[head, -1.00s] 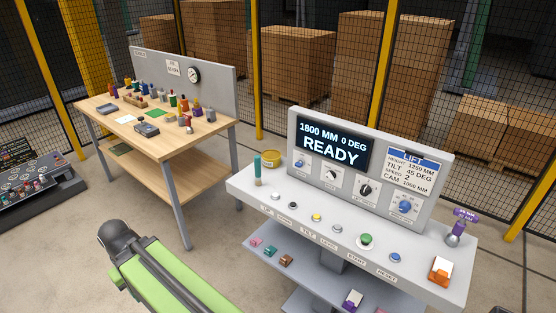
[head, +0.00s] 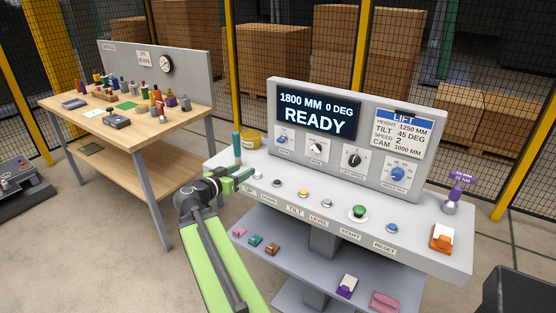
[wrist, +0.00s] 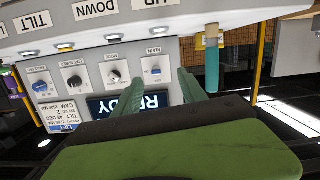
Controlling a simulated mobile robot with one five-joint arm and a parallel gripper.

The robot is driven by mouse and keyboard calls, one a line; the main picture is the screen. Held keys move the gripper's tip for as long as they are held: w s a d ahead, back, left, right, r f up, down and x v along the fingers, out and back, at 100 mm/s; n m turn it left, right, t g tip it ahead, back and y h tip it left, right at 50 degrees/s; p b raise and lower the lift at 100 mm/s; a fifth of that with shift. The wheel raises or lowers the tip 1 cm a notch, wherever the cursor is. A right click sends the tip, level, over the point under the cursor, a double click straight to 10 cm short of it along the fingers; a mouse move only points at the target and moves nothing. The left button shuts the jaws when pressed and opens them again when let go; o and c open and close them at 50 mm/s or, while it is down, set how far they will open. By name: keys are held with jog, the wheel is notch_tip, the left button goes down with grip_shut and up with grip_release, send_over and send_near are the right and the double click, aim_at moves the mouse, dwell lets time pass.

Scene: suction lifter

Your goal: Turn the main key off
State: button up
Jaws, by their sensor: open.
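The main key (head: 283,139) is a small blue switch on a white plate at the lower left of the console's upright panel, under the display. In the wrist view, which is upside down, the key (wrist: 155,71) shows under a "MAIN" label, roughly between my fingers in the picture. My gripper (head: 243,178) has green fingers and is over the left end of the console's shelf, apart from the key. In the wrist view my gripper (wrist: 158,92) is open with nothing between the fingertips. The key's exact angle is too small to read.
A teal upright handle (head: 237,149) stands close to my gripper at the console's left end. A mode knob (head: 316,148) and lift speed knob (head: 353,158) are right of the key. The display (head: 317,113) reads READY. Push buttons line the shelf (head: 420,255). A workbench (head: 140,135) stands left.

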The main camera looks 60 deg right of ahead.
jog(key=s+d+r+m+h, duration=0.1)
jog(key=s+d+r+h, duration=0.1)
jog(key=d, duration=0.1)
send_near(279, 140)
jog(key=d, duration=0.9)
jog(key=shift+s+d, duration=0.1)
jog(key=shift+d, duration=0.05)
grip_shut()
